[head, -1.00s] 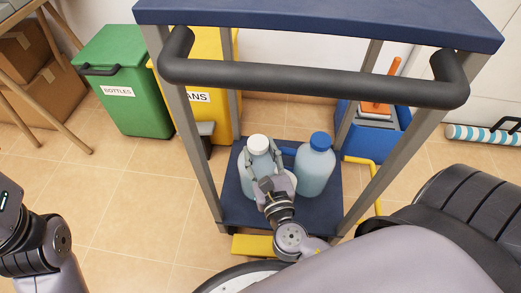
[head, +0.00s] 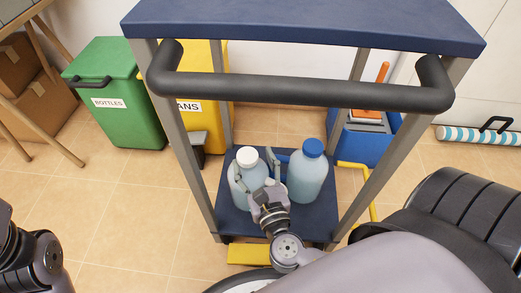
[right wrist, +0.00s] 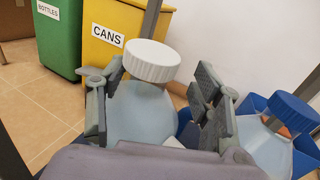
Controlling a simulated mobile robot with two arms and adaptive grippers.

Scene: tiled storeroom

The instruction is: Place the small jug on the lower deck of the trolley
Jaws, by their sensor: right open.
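The small jug, pale blue with a white cap (head: 251,174), stands upright on the left part of the trolley's dark blue lower deck (head: 311,222). My right gripper (head: 256,184) is open around it, reaching in from the front right. In the right wrist view the jug (right wrist: 142,114) is between the two spread fingers (right wrist: 152,106), with a clear gap to the right finger. Its base is hidden by the gripper. The trolley's upper deck (head: 310,25) is above. My left arm shows only at the left edge; its gripper is out of view.
A larger blue-capped jug (head: 308,178) stands close to the right on the same deck. The trolley's posts and black push handle (head: 300,91) frame the opening. A green bottles bin (head: 120,92), a yellow cans bin (head: 203,125) and a blue bucket (head: 372,136) stand behind.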

